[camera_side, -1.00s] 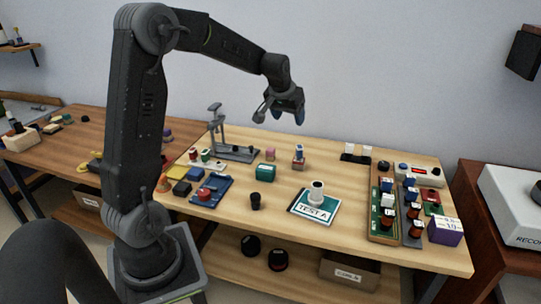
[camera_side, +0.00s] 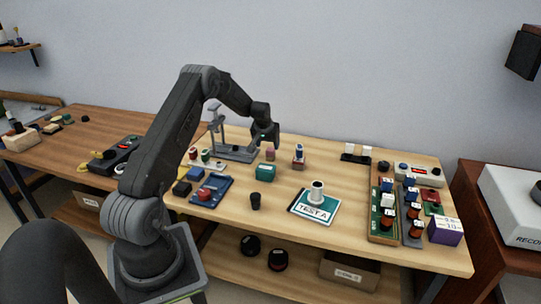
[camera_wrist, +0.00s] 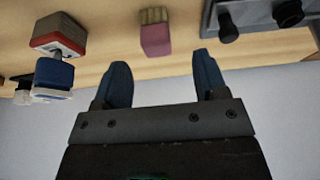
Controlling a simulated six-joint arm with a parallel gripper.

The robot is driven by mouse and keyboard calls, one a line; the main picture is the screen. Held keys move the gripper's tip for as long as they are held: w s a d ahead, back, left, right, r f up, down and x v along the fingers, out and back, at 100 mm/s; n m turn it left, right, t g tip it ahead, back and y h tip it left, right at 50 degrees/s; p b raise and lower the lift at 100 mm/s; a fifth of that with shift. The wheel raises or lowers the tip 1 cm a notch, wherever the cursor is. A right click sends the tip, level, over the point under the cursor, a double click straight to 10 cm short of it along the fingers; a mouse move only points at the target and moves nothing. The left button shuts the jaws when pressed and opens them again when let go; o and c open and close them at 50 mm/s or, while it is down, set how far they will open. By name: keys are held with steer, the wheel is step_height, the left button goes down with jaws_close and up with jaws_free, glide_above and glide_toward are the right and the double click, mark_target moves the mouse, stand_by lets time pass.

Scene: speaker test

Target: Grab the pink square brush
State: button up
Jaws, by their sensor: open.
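In the wrist view my gripper (camera_wrist: 160,66) is open and empty. Its two blue fingers point toward the table, and the brush appears beyond their tips, roughly between them. The brush and fingers look apart.
A grey stand (camera_side: 232,151) is on the other side. A green box (camera_side: 265,173) sits in front.

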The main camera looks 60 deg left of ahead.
mark_target(270, 150)
steer(key=shift+w+x, duration=0.1)
steer(key=shift+x, duration=1.4)
steer(key=shift+w+x, duration=0.15)
steer(key=shift+x, duration=1.4)
steer(key=shift+d, duration=0.1)
steer(key=c, duration=1)
steer(key=shift+r, duration=0.1)
